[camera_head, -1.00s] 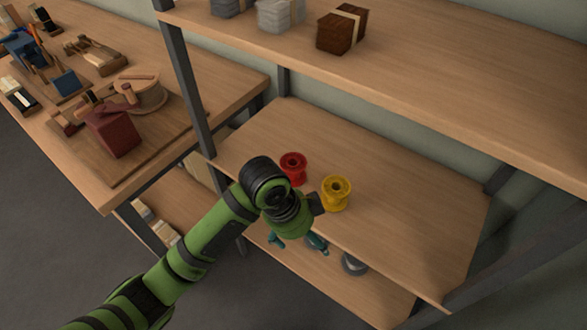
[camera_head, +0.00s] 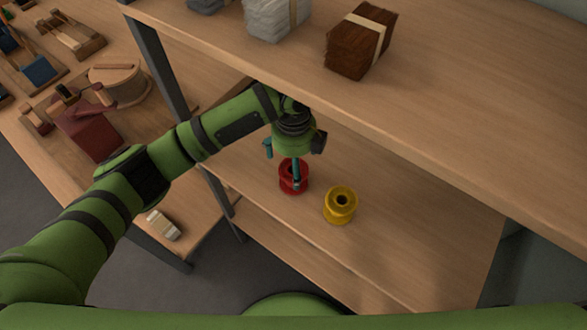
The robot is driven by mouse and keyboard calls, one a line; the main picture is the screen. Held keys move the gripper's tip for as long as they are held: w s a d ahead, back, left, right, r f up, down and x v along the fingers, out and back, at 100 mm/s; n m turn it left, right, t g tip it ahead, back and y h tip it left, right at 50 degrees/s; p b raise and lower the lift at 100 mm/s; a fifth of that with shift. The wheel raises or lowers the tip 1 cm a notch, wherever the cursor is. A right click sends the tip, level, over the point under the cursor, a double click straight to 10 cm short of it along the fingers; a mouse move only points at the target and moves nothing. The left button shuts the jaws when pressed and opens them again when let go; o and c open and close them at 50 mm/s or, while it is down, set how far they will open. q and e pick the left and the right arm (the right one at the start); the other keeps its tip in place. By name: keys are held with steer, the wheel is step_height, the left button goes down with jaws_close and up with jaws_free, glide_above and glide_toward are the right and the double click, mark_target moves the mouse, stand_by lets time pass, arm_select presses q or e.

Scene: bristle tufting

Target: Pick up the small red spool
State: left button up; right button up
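The small red spool (camera_head: 291,186) stands on the middle shelf board of the rack. A yellow spool (camera_head: 340,205) stands to its right, a little nearer. My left gripper (camera_head: 282,168) comes in from the left and points down just above the red spool. Its teal fingers are spread apart. One finger overlaps the red spool in the picture and the other shows to the left of it. I cannot tell whether either finger touches the spool. My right gripper is not in view.
The upper shelf board (camera_head: 450,110) overhangs the back of this shelf and carries a brown bundle (camera_head: 360,42) and a white bundle (camera_head: 268,18). The shelf (camera_head: 420,235) is clear right of the yellow spool.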

arm_select(q)
step_height(320, 180, down, 4)
steer(key=shift+d+r, duration=0.1)
steer(key=shift+r, duration=0.05)
steer(key=shift+f, duration=0.3)
steer(key=c, duration=1.3)
steer(key=shift+r, duration=0.15)
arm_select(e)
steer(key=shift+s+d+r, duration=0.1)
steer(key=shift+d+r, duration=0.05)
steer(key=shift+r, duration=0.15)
